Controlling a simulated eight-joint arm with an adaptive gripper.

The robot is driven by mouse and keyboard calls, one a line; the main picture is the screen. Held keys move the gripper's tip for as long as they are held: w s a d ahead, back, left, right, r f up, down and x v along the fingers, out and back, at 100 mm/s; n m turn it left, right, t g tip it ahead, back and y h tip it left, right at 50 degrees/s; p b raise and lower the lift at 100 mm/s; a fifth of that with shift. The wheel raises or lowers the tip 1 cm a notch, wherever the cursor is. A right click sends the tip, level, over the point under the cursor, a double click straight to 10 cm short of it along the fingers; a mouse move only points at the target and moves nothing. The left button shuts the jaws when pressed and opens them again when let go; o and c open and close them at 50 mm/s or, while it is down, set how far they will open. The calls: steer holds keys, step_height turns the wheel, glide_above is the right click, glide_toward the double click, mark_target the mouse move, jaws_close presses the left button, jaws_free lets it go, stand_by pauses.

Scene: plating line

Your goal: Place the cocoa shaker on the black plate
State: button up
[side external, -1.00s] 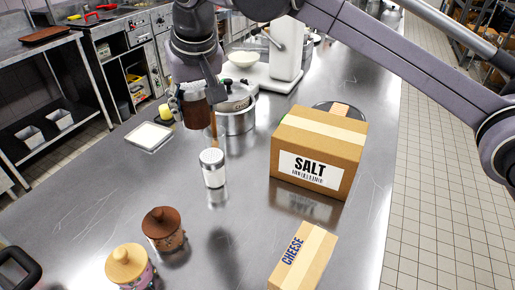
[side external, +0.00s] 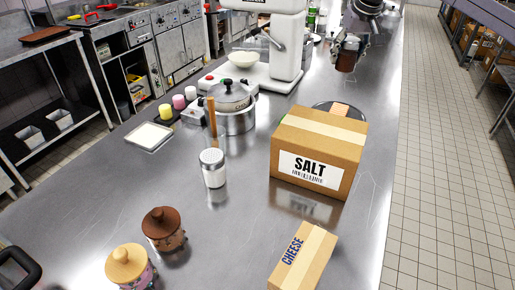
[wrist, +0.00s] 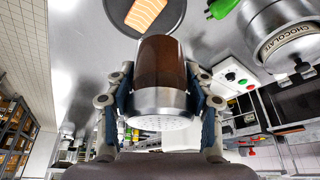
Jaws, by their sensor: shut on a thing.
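The cocoa shaker (wrist: 160,62) is a brown jar with a perforated metal lid. My gripper (wrist: 160,80) is shut on it, with one finger on each side, in the wrist view. In the side external view the shaker (side external: 346,60) hangs from my gripper (side external: 352,42) at the far right part of the counter, apparently above the surface. The black plate (wrist: 176,18) shows at the top of the wrist view with an orange, striped salmon piece (wrist: 146,13) on it. In the side external view the plate (side external: 321,105) is partly hidden behind the salt box.
The salt box (side external: 315,160) stands in front of the plate. A cheese box (side external: 303,262), white shaker (side external: 213,170), lidded pot (side external: 235,112) and two lidded jars stand on the counter. A white machine (side external: 275,50) is left of my gripper. A chocolate-labelled container (wrist: 285,35) is at right in the wrist view.

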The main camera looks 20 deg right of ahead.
steer(key=s+d+m, duration=0.1)
steer(key=s+d, duration=0.2)
steer(key=d, duration=1.1)
glide_toward(337, 107)
steer(key=shift+w+h, duration=0.3)
steer(key=shift+w, duration=0.6)
steer(key=shift+f, duration=2.05)
steer(key=shift+f, duration=0.15)
steer(key=o, duration=1.3)
